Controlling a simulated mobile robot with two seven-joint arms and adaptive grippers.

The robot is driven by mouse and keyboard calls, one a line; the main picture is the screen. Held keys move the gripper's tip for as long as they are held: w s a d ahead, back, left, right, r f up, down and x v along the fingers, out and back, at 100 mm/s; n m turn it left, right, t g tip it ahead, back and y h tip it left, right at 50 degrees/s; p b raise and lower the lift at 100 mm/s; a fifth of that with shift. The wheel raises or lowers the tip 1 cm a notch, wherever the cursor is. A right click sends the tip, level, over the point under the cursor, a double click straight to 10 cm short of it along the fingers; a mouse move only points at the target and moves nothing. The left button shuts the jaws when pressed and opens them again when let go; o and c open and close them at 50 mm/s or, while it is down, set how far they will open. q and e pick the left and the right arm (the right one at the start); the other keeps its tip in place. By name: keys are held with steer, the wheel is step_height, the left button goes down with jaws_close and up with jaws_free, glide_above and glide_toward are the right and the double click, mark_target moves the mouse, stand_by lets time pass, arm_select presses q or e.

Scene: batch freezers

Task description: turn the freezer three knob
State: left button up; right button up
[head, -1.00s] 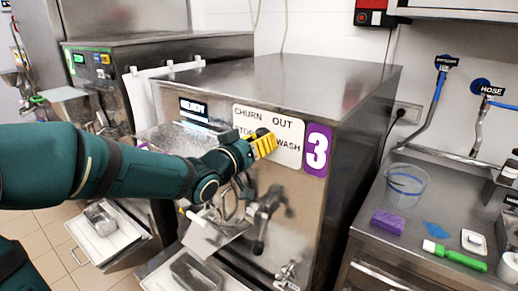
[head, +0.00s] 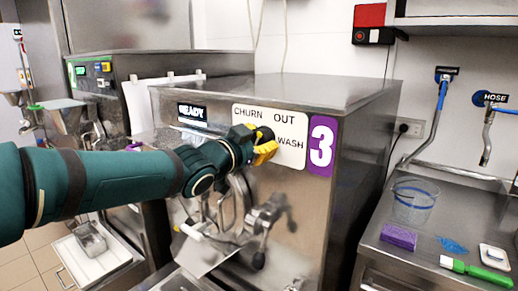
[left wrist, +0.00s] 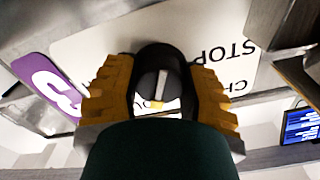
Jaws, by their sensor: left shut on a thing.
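Freezer three is the steel machine (head: 335,215) with the purple "3" sign (head: 321,146). Its white panel (head: 291,155) reads CHURN, OUT and WASH, and STOP shows in the left wrist view. The black knob (head: 265,133) is partly hidden by my left gripper (head: 254,143). In the left wrist view the dark knob (left wrist: 152,88), with a pale pointer line, lies between the yellow fingers of the gripper (left wrist: 155,100). The gripper is shut on it. The freezer's small display (head: 192,113) reads READY. My right gripper is not in view.
A second freezer (head: 110,45) stands at the left. Below the panel are the freezer's spout and lever (head: 265,220). The right counter (head: 385,240) holds a clear tub (head: 413,203), a purple sponge (head: 398,237) and a green-handled brush (head: 475,272).

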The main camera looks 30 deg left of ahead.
arm_select(q)
steer(key=shift+m, duration=0.5)
steer(key=o, duration=1.2)
steer(key=shift+w, duration=0.1)
steer(key=shift+o, duration=0.2)
steer(key=s, duration=1.2)
steer(key=shift+a, duration=0.45)
steer(key=shift+s, duration=0.1)
